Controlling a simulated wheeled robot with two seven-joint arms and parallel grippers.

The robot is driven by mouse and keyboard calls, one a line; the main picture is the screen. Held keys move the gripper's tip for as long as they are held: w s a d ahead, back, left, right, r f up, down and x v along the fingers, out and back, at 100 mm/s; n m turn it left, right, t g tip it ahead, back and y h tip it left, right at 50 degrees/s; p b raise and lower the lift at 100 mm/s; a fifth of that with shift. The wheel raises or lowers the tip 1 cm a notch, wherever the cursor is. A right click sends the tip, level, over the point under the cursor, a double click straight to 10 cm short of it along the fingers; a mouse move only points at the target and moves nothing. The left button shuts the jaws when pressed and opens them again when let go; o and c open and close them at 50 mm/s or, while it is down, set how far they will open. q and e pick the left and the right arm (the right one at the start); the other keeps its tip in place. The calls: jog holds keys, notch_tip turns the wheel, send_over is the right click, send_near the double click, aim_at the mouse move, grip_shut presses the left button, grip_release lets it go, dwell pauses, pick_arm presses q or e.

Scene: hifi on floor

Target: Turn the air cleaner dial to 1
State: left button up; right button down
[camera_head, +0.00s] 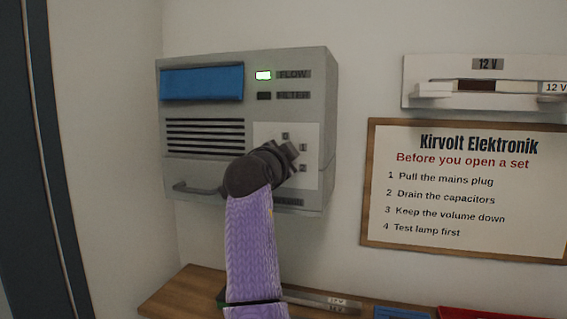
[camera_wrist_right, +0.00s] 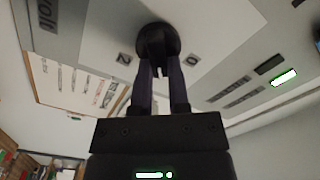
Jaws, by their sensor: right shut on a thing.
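The grey air cleaner (camera_head: 245,120) hangs on the wall in the head view. Its pale dial plate (camera_head: 310,140) is at the lower right, with small dark number labels. In the right wrist view the round black dial (camera_wrist_right: 157,38) is at the top centre. My right gripper (camera_wrist_right: 157,68) is shut on the dial, one finger on each side. The plate shows a 2 to the left of the dial and a 0 to the right; the label between is hidden. In the head view my right gripper (camera_head: 288,156) covers the dial, so its setting cannot be read. My left gripper is out of view.
The green FLOW lamp (camera_head: 263,75) is lit; the FILTER lamp (camera_head: 264,96) is dark. A handle (camera_head: 198,188) sticks out at the cleaner's lower left. A framed sign (camera_head: 465,190) and a 12 V rail (camera_head: 487,85) are to the right. A wooden shelf (camera_head: 175,297) is below.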

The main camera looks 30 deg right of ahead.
jog(key=shift+f+m, duration=0.1)
jog(key=shift+m, duration=0.8)
jog(key=c, duration=0.6)
grip_release()
jog(key=b+v, duration=0.4)
jog(key=v, duration=0.6)
jog(key=shift+b, duration=0.3)
